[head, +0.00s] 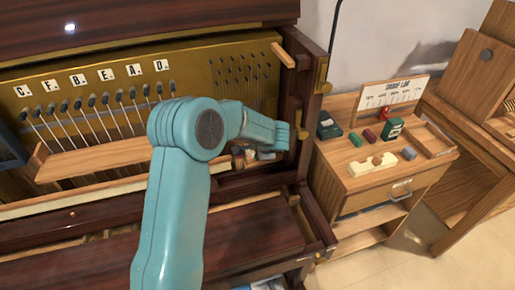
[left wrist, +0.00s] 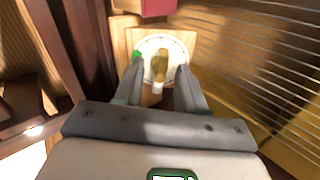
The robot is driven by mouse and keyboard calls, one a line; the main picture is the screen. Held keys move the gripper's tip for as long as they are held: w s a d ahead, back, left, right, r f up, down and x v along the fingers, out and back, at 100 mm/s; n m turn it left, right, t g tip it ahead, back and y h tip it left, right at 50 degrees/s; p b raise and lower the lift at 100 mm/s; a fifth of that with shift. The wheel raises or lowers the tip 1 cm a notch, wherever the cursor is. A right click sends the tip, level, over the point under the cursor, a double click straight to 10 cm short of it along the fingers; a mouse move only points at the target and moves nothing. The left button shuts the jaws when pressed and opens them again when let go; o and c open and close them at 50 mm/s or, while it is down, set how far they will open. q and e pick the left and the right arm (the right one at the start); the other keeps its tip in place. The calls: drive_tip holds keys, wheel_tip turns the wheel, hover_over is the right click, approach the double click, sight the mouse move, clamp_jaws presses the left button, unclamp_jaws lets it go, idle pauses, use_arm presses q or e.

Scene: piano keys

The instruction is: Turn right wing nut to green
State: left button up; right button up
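In the left wrist view, a brass wing nut (left wrist: 162,65) stands at the centre of a round white dial (left wrist: 150,44) on a light wooden plate. A green patch (left wrist: 137,57) lies at the dial's left edge. The nut's wings run roughly up and down in the picture. My left gripper (left wrist: 160,70) is open, one finger on each side of the nut, with a gap visible on both sides. In the head view a teal arm of mine reaches to the piano's right inner side and hides the dial and nut. My right gripper is not in view.
The dark piano frame (head: 311,115) borders the work area on the right. Strings (left wrist: 265,60) run close by in the left wrist view, with a red block (left wrist: 160,7) above the dial. A wooden side table (head: 345,180) with small coloured blocks stands right of the piano.

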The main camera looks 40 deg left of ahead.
use_arm(q)
clamp_jaws()
drive_tip(key=shift+r+m+p, duration=0.2)
drive_tip(key=shift+m+p, duration=0.4)
drive_tip(key=shift+m, duration=0.4)
drive_tip(key=shift+f+m, duration=0.1)
drive_tip(key=shift+m, duration=0.5)
drive_tip(key=shift+f+m, duration=0.1)
drive_tip(key=shift+m, duration=0.2)
drive_tip(key=shift+r+m+p, duration=0.2)
drive_tip(key=shift+m+p, duration=0.55)
drive_tip(key=shift+m, duration=0.05)
drive_tip(key=shift+f+m+p, duration=0.1)
drive_tip(key=shift+m+p, duration=0.25)
drive_tip(key=shift+m, duration=0.55)
drive_tip(key=shift+f, duration=0.1)
